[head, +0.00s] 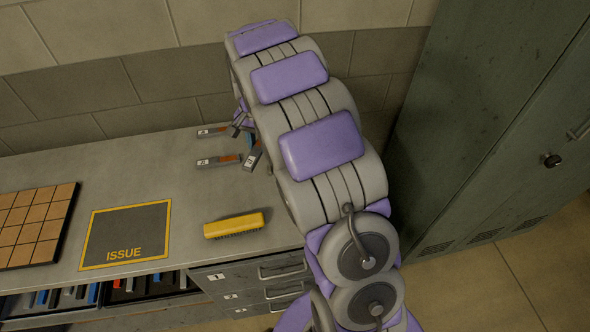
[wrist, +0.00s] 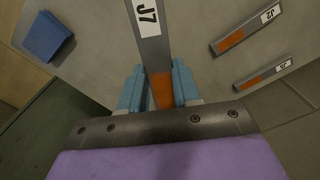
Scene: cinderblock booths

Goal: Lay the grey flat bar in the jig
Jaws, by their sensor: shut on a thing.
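In the wrist view, my gripper (wrist: 158,92) has its pale blue fingers closed around a grey flat bar (wrist: 150,48). This bar has an orange end and a white label reading J7. In the head view, a labelled bar that looks like the held one (head: 252,158) shows beside my arm, over the counter; my gripper there (head: 240,125) is mostly hidden by the arm. Whether the bar touches the counter is unclear. I cannot make out a jig in either view.
Two similar bars, one marked J2 (wrist: 245,33) and another (wrist: 263,74), lie on the counter (head: 150,165). A blue block (wrist: 46,37) is nearby. A yellow brush (head: 234,225), ISSUE square (head: 125,235) and tan tiled board (head: 35,225) lie left. A green locker (head: 470,130) stands right.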

